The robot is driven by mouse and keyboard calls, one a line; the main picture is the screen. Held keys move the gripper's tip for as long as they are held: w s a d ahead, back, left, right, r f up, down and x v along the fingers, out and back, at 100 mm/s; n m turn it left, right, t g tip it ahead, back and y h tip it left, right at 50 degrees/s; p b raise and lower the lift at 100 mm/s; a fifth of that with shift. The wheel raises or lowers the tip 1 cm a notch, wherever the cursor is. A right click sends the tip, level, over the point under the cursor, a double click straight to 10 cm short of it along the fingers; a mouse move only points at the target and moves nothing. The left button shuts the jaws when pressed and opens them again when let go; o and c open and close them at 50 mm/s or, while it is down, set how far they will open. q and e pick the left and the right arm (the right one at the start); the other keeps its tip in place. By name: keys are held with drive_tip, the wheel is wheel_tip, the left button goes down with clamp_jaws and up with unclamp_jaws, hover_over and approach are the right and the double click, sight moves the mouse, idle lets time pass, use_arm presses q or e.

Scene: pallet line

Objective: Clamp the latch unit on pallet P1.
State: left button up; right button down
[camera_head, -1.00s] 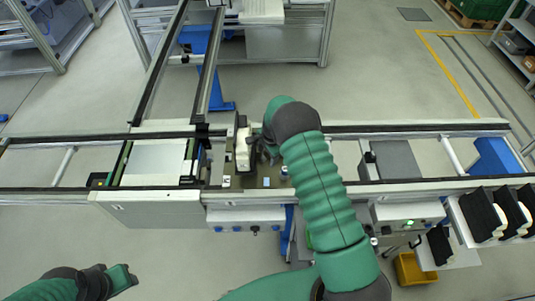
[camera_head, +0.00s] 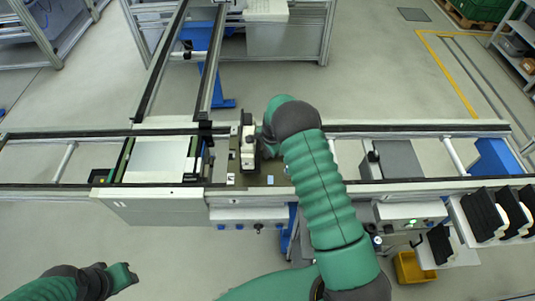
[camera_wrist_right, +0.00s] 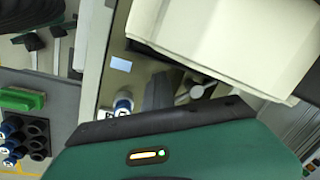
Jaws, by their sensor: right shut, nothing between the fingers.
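The latch unit (camera_head: 247,148), a narrow white and dark block, stands on the dark plate of the pallet (camera_head: 280,180) in the middle of the line. I cannot make out a P1 label. My right gripper (camera_head: 263,146) is shut and empty, close to the right side of the block; my arm partly hides it, and I cannot tell whether they touch. In the right wrist view, a large white body (camera_wrist_right: 215,40), probably the latch unit, fills the upper right. My left gripper (camera_head: 122,278) is low at the left, away from the line; its jaws cannot be read.
A flat silver plate (camera_head: 158,157) lies on the line to the left, and a grey plate (camera_head: 400,159) to the right. Black holders (camera_head: 485,212) stand at the lower right, above a yellow bin (camera_head: 413,268). Dark rails (camera_head: 420,128) border the line.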

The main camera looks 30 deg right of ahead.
drive_tip(key=shift+s, duration=0.15)
drive_tip(key=c, duration=1.8)
unclamp_jaws()
drive_tip(key=shift+a, duration=0.15)
drive_tip(key=o, duration=0.7)
drive_tip(key=shift+s+a+r, duration=0.1)
drive_tip(key=shift+a+r, duration=0.1)
drive_tip(key=shift+a, duration=0.05)
use_arm(q)
drive_tip(key=shift+s+a, duration=0.15)
drive_tip(key=shift+a, duration=0.35)
drive_tip(key=shift+d, duration=0.1)
use_arm(e)
drive_tip(key=shift+d+f, duration=0.1)
drive_tip(key=shift+d, duration=0.05)
